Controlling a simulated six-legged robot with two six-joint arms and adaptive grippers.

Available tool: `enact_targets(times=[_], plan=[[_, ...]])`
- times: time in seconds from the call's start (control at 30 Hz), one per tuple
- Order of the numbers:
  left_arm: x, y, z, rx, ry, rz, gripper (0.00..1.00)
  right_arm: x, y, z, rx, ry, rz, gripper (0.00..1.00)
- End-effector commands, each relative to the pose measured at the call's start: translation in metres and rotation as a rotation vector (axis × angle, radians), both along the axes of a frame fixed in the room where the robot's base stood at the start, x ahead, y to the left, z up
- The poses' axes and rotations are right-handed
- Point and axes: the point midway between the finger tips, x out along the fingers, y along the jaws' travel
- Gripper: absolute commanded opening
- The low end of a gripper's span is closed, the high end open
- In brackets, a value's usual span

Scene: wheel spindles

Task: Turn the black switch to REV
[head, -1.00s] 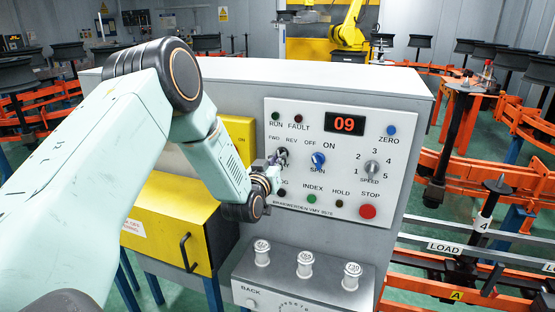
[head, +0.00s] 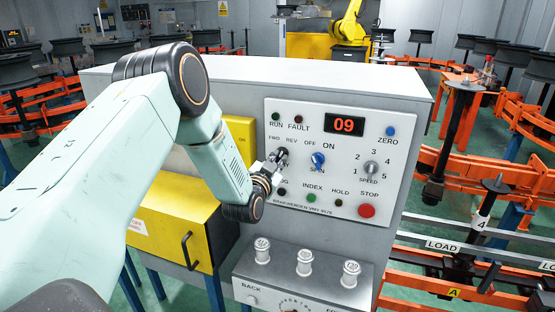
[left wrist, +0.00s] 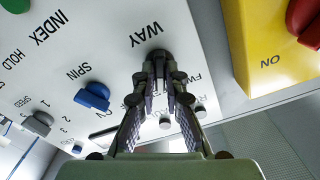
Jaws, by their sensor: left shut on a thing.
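In the left wrist view, the fingers of my left gripper (left wrist: 160,75) are closed around the black switch. The fingers hide most of it, so I cannot tell which mark it points to. My right gripper is not in view.
Close by are the green INDEX button (head: 311,198), red STOP button (head: 367,210) and grey SPEED knob (head: 371,168). A yellow box with a red knob (left wrist: 306,20) stands beside the panel. A ledge with several white knobs (head: 304,262) projects below. The display (head: 345,125) reads 09.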

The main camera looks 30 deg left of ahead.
Motion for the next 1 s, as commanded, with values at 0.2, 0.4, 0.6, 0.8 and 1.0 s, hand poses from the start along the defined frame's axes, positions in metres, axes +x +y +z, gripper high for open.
enact_targets(times=[0.2,0.4,0.6,0.8,1.0], plan=[[-0.0009,-0.0007,-0.0023,0.009,0.007,-0.001,0.00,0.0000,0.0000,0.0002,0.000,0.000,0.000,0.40],[-0.0010,-0.0007,-0.0025,0.008,0.008,-0.002,0.00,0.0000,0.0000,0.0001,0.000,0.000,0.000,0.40],[-0.0007,-0.0006,-0.0020,0.008,0.006,-0.001,0.26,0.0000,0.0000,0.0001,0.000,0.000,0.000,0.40],[-0.0003,-0.0004,-0.0010,0.008,0.004,-0.001,0.34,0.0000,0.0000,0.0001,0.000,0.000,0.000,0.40],[-0.0009,-0.0003,-0.0007,0.007,0.003,0.000,0.34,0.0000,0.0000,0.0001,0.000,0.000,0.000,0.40]])
